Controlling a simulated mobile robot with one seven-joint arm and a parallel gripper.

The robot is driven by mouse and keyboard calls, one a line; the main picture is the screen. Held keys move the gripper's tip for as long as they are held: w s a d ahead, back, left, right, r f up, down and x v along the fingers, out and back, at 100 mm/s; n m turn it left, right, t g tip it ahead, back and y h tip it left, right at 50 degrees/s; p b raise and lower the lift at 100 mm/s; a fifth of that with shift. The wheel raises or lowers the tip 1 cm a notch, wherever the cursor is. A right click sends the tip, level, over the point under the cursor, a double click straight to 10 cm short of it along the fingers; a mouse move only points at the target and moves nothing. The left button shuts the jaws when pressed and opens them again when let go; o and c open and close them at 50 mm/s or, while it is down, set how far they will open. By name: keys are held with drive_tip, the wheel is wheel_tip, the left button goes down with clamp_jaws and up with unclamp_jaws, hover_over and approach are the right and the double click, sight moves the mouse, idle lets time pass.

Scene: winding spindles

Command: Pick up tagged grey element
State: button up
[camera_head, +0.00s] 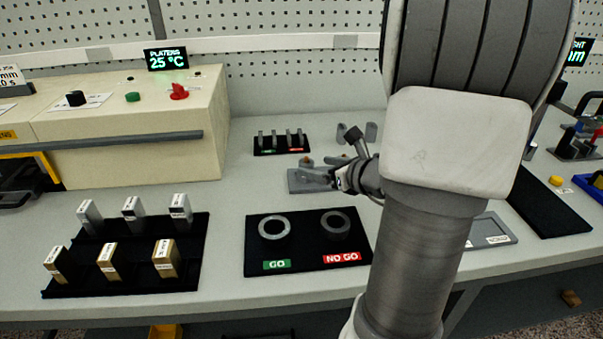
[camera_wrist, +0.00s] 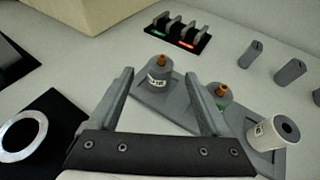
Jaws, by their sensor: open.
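In the wrist view, a grey cylinder with a white printed tag and an orange-brown tip (camera_wrist: 158,77) stands upright on a grey plate (camera_wrist: 150,103). A second grey cylinder with a similar tip (camera_wrist: 218,94) stands to its right, partly behind my right finger. A white tagged cylinder with a dark end (camera_wrist: 272,132) leans at the plate's right end. My gripper (camera_wrist: 160,76) is open and empty. The tagged grey cylinder shows between its fingertips, beyond them, with no visible contact. In the head view, my gripper (camera_head: 338,178) is small and low over the plate (camera_head: 300,180).
Several grey pegs (camera_wrist: 290,71) stand right of the plate. A black rack (camera_wrist: 178,38) with green and red labels stands behind. A GO/NO GO board with rings (camera_head: 308,257) and a black stand of tagged blocks (camera_head: 190,262) lie in front. A beige machine (camera_head: 130,120) stands at left.

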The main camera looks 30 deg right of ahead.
sight(310, 165)
drive_tip(key=x, duration=0.3)
drive_tip(key=shift+w+f, duration=0.1)
drive_tip(key=shift+w, duration=0.1)
drive_tip(key=shift+b+x, duration=0.9)
drive_tip(key=shift+x, duration=1.8)
drive_tip(key=shift+c, duration=0.4)
clamp_jaws()
